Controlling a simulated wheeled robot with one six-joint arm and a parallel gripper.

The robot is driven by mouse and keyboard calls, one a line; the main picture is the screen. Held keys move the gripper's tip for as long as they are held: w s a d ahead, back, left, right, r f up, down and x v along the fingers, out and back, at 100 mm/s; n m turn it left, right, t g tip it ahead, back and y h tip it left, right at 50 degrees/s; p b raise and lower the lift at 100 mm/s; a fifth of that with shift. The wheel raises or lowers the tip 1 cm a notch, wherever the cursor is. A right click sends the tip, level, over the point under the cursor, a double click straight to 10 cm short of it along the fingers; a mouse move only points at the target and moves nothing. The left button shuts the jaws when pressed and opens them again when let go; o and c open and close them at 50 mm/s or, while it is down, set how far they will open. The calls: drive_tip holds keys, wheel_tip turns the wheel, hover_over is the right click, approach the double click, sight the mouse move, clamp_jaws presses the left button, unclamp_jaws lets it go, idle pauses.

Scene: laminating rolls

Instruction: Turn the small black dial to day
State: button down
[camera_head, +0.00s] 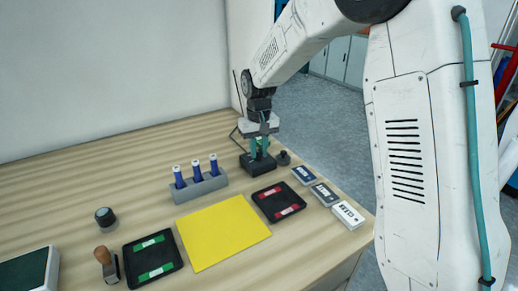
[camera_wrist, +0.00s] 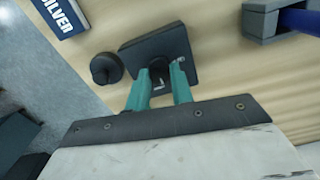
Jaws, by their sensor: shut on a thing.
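A black square block (camera_head: 258,163) stands at the far right part of the table, with the small black dial (camera_wrist: 159,74) on it, which shows between my fingertips in the wrist view. A small white mark lies by the dial on the block; I cannot read it as a word. My gripper (camera_head: 260,146) points down over the block, and its teal fingers (camera_wrist: 161,84) are shut on the dial. The fingers hide much of the dial and its setting. A separate round black knob-like piece (camera_wrist: 107,68) stands beside the block, also visible in the head view (camera_head: 283,158).
Several boxes (camera_head: 325,193) line the right edge, one reading SILVER in the wrist view (camera_wrist: 62,15). A grey rack (camera_head: 198,188) holds blue bottles. Nearer are a red-marked tray (camera_head: 258,190), a yellow mat (camera_head: 222,232), a green-marked tray (camera_head: 172,243), a stamp (camera_head: 104,258) and a jar (camera_head: 105,217).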

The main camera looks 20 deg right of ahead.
sight(259, 152)
drive_tip(key=n, duration=0.4)
drive_tip(key=shift+r+n, duration=0.1)
drive_tip(key=shift+n, duration=0.3)
idle(0.4)
drive_tip(key=c, duration=1.2)
unclamp_jaws()
drive_tip(key=shift+c, duration=0.2)
wheel_tip(259, 152, up, 8)
drive_tip(key=shift+f, duration=0.1)
